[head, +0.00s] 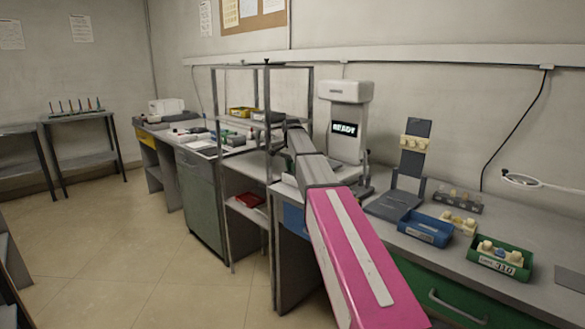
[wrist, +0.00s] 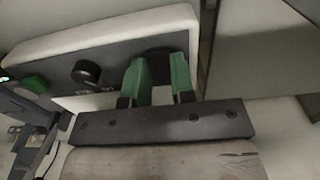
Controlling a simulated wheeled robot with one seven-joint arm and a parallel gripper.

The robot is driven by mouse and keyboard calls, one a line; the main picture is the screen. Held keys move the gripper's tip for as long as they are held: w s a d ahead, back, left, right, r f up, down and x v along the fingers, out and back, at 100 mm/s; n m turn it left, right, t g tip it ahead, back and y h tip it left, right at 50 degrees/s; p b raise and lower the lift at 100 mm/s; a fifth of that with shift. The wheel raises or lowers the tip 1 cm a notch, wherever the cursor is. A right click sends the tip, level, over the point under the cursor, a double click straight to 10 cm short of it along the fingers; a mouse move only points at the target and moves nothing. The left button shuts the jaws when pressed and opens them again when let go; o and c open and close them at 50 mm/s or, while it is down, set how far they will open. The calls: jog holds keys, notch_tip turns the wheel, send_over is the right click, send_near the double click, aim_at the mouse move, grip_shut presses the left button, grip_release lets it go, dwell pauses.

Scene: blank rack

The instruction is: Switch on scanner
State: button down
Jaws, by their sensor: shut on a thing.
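A white upright machine (head: 345,92) with a dark display (head: 344,128) reading "READY" stands against the wall; I take it as the scanner. My arm reaches up to its left, and my gripper is hidden in the head view. In the wrist view, my gripper's green fingers (wrist: 158,62) straddle a dark round part, likely a knob, on the dark face of a white housing (wrist: 110,28). The fingers hide much of this part. A black knob (wrist: 86,72) and a green button (wrist: 35,84) sit left of the fingers. Whether this housing belongs to the scanner is unclear.
A grey metal frame (head: 272,160) stands close left of my arm. Right of the scanner are a dark stand (head: 412,165), a blue bin (head: 424,230) and a green bin (head: 510,272) with pale parts. The floor (head: 140,255) at left is clear.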

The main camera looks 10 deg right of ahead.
jog(key=shift+s+a+t+h, duration=0.1)
jog(key=shift+t+h, duration=0.3)
jog(key=shift+h, duration=0.1)
jog(key=c, duration=1)
grip_release()
jog(key=shift+o, duration=0.2)
jog(key=shift+r, duration=0.1)
notch_tip(320, 180, up, 10)
jog(key=s+a, duration=0.1)
jog(key=shift+a+r, duration=0.2)
jog(key=shift+r, duration=0.05)
